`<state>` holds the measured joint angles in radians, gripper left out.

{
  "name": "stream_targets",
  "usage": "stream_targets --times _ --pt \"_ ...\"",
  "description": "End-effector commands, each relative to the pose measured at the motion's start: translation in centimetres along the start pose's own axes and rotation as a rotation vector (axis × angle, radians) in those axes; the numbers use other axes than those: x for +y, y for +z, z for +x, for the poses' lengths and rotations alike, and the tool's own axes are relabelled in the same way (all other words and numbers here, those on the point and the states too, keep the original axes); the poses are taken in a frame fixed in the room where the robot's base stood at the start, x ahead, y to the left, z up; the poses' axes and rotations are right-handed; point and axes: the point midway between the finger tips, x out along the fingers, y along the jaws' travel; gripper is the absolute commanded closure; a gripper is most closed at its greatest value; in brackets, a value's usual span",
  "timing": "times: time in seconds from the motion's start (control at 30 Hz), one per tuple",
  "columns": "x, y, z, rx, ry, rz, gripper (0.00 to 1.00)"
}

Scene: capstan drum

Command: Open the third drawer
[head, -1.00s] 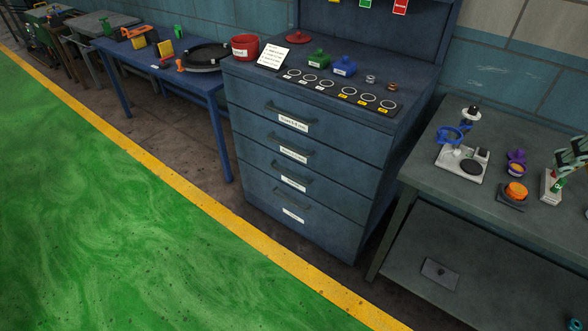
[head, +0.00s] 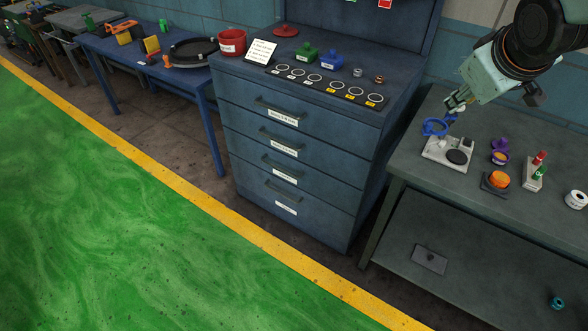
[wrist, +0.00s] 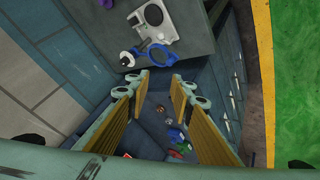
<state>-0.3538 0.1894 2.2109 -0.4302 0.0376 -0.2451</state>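The blue drawer cabinet (head: 365,165) stands in the middle of the head view with several drawers, all shut. The third drawer (head: 312,184) from the top has a dark bar handle (head: 279,166) and a white label (head: 285,175). My gripper (head: 453,104) is above the grey table, right of the cabinet and well apart from the drawer. In the wrist view my gripper (wrist: 160,108) is open and empty, its fingers spread with ridged pads. Drawer handles of the cabinet (wrist: 214,85) show at the right there.
A grey table (head: 415,190) right of the cabinet holds a white device with a blue ring (head: 434,127), an orange button (head: 499,180) and other small items. Green and blue pieces and a red pot (head: 232,42) stand on the cabinet. The green floor (head: 120,220) in front is clear.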

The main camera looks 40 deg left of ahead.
Motion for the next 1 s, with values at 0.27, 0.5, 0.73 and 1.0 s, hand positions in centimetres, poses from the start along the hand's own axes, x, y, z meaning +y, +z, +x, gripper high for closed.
stream_targets --times 0.27,0.5,0.73,1.0 --pt "-2.7 -4.6 4.8 0.071 -0.037 -0.113 0.79" --pt "-5.8 -8.2 8.6 0.136 -0.071 -0.205 0.79" --pt "-9.4 -11.4 12.1 0.202 -0.109 -0.29 0.79" --pt "-14.3 -14.7 15.9 0.283 -0.155 -0.383 0.79"
